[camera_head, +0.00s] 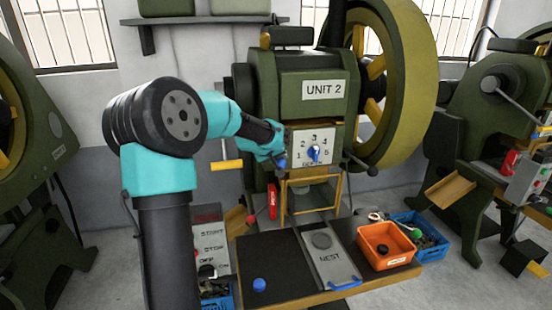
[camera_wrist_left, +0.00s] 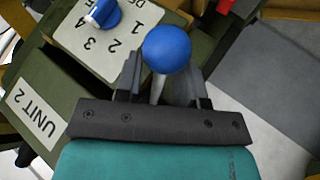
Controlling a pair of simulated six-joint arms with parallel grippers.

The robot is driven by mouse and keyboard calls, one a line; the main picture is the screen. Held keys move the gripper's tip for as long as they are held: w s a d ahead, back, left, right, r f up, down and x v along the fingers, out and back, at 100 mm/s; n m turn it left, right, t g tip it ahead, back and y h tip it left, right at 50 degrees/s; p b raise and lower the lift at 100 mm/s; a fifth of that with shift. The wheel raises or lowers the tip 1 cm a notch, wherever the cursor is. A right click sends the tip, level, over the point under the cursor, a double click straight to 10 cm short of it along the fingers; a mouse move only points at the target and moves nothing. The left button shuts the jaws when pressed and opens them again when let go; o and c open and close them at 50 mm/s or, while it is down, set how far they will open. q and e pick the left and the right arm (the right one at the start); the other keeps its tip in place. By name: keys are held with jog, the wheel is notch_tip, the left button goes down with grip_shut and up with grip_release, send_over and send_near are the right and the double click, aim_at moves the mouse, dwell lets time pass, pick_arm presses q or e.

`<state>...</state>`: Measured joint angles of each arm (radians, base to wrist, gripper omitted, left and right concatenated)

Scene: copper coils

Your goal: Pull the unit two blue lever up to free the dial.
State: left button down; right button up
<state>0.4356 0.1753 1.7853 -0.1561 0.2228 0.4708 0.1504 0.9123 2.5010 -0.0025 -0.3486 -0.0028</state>
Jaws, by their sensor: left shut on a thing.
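The unit 2 press (camera_head: 290,95) is a green machine with a numbered plate on its front. The blue dial (camera_head: 315,153) sits on that plate; it also shows upside down in the wrist view (camera_wrist_left: 104,14). The blue lever is a blue ball (camera_wrist_left: 166,48) on a pale stem, just beside the plate. My left gripper (camera_head: 281,157) is shut on the lever, with a finger on each side of the stem just below the ball. In the head view the gripper hides most of the lever. My right gripper is in neither view.
A yellow-handled bar (camera_head: 227,165) sticks out left of the press, and a large flywheel (camera_head: 412,80) stands at its right. Below are the nest plate (camera_head: 330,262), an orange bin (camera_head: 387,246), a blue crate (camera_head: 432,240) and a blue knob (camera_head: 259,284).

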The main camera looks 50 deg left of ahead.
pick_arm(q)
jog(key=shift+d+f, duration=0.1)
jog(key=shift+d, duration=0.1)
jog(key=c, duration=0.7)
grip_release()
jog(key=shift+s+r, duration=0.4)
jog(key=shift+r, duration=0.1)
jog(key=v, duration=1.6)
jog(key=shift+s, duration=0.1)
